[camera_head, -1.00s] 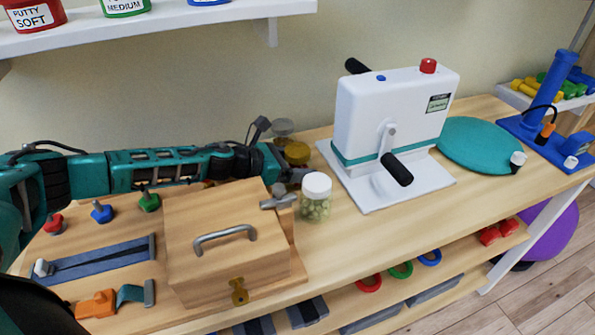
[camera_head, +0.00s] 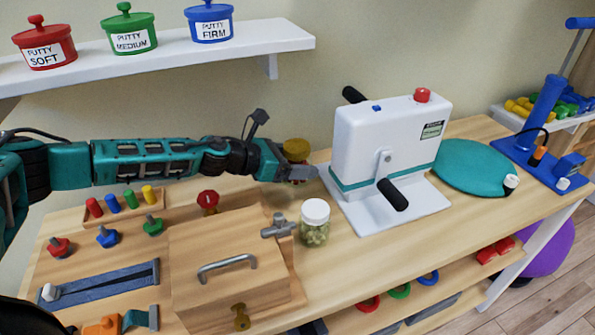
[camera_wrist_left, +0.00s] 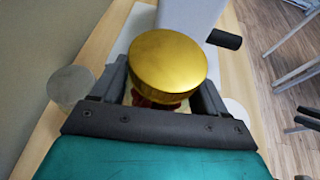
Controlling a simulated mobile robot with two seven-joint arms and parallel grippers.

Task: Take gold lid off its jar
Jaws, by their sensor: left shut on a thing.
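The gold lid (camera_head: 296,149) is at the tip of my left gripper (camera_head: 297,172), beside the white machine. In the left wrist view the gold lid (camera_wrist_left: 168,62) is between the two fingers of my left gripper (camera_wrist_left: 162,92), which is shut on it. Something red shows just under the lid in both views; the jar itself is mostly hidden by the gripper. I cannot tell whether lid and jar are apart. My right gripper is not in view.
A white-lidded jar (camera_head: 315,222) of green pieces stands close in front. A grey lid (camera_wrist_left: 70,85) is beside the gripper. A wooden box (camera_head: 226,262) lies nearer. The white machine (camera_head: 385,140) is to the right. A shelf (camera_head: 150,60) with putty tubs is above.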

